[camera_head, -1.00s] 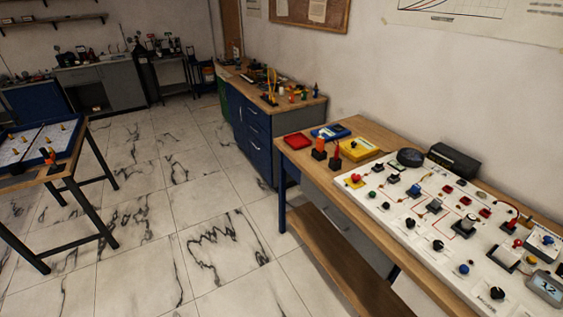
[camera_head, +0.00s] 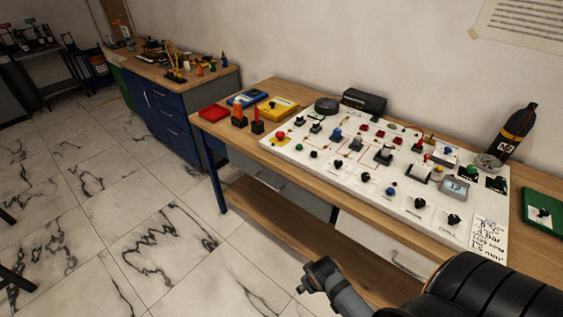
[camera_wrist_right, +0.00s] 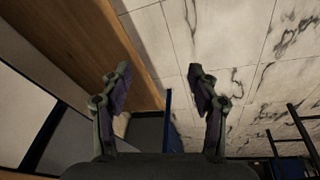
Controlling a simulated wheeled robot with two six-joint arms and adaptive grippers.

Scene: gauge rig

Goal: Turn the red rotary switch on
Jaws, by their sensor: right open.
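The white control panel (camera_head: 330,161) lies on the wooden bench, with several knobs, buttons and switches on it. A red mushroom-shaped knob on a yellow base (camera_head: 280,137) is at its left end. Another small red-topped control (camera_head: 427,158) stands right of the middle. I cannot tell at this size which control is the red rotary switch. My right gripper (camera_wrist_right: 159,75) is open and empty in the right wrist view, with floor and a bench edge beyond its fingers. The panel is not recognisable in that view. My left gripper is not in view.
Part of my arm (camera_head: 345,290) shows in front of the bench. A dark bottle (camera_head: 515,131) stands behind the panel's right end, and a green board (camera_head: 543,212) lies to its right.

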